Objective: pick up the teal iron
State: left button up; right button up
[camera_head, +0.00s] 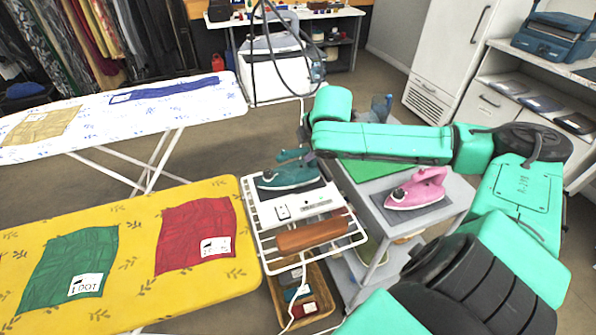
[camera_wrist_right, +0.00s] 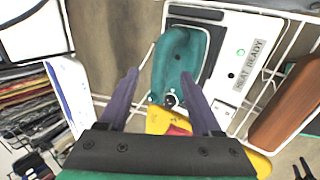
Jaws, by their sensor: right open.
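The teal iron (camera_head: 287,178) sits on a dark pad on a white panel (camera_head: 310,201) set on a wire rack beside the yellow ironing board. In the right wrist view the iron (camera_wrist_right: 180,60) lies just beyond the fingertips, its handle side facing the camera. My right gripper (camera_wrist_right: 159,76) is open and empty, with one purple-grey finger on each side of the iron's near end. A gap shows between the fingers and the iron; contact cannot be made out. In the head view my right arm hides most of this gripper. My left gripper is in neither view.
A pink iron (camera_head: 417,190) stands on a grey cart to the right. A brown wooden block (camera_head: 312,234) lies on the rack in front of the panel. The yellow board (camera_head: 135,250) holds green and red cloths. A white board (camera_head: 190,105) stands behind.

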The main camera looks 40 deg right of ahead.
aim_at(301, 150)
jog(key=x, duration=0.4)
jog(key=shift+w+f, duration=0.1)
jog(key=shift+a, duration=0.1)
jog(key=c, duration=0.5)
grip_shut()
jog(key=shift+r, duration=0.2)
